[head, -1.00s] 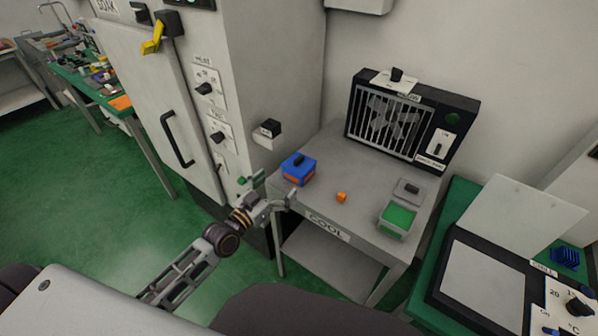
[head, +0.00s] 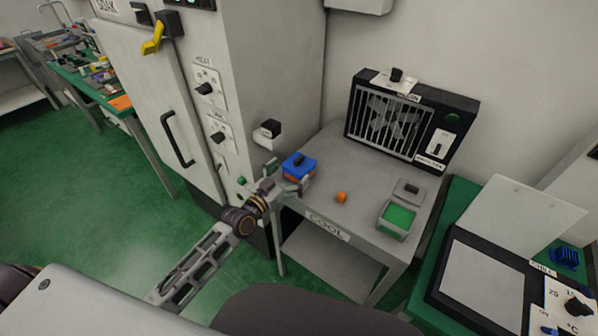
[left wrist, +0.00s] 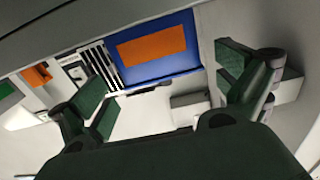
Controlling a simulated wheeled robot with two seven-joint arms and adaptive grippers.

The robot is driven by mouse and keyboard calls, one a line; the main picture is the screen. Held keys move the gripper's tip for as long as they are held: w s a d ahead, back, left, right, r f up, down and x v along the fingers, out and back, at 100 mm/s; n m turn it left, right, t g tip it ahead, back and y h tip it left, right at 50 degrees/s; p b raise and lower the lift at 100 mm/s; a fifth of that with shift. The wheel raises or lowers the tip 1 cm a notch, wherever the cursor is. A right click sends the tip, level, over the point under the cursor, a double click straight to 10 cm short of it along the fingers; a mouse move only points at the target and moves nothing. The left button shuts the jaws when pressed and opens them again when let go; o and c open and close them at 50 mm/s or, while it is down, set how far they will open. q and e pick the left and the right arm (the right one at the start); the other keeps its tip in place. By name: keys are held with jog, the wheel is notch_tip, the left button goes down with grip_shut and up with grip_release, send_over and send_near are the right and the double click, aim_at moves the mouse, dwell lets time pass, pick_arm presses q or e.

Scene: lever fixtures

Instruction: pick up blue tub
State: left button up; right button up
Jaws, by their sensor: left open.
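The blue tub (head: 300,160) stands at the near left corner of the grey COOL table (head: 371,170). It has a dark handle on its lid and an orange band on its side. My left gripper (head: 287,179) is open at the near side of the tub and hides part of it. In the left wrist view the tub (left wrist: 152,68) shows its blue side with an orange patch, between the two spread fingers of the gripper (left wrist: 165,88) in the picture. I cannot tell whether the fingers touch it. My right gripper is not in view.
A small orange piece (head: 341,197) and a grey tray with a green inside (head: 398,217) are on the table. A black fan unit (head: 402,118) stands at the back. A tall grey cabinet (head: 270,70) is close on the left. The table's middle is clear.

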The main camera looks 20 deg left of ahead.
aim_at(305, 158)
pick_arm(q)
jog(key=shift+w, duration=0.1)
dwell(0.3)
jog(key=shift+f+x, duration=0.2)
jog(key=shift+x, duration=2)
jog(key=shift+w, duration=0.3)
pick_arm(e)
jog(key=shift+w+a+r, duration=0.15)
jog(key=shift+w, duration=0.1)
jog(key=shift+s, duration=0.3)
pick_arm(q)
jog(key=shift+c, duration=0.4)
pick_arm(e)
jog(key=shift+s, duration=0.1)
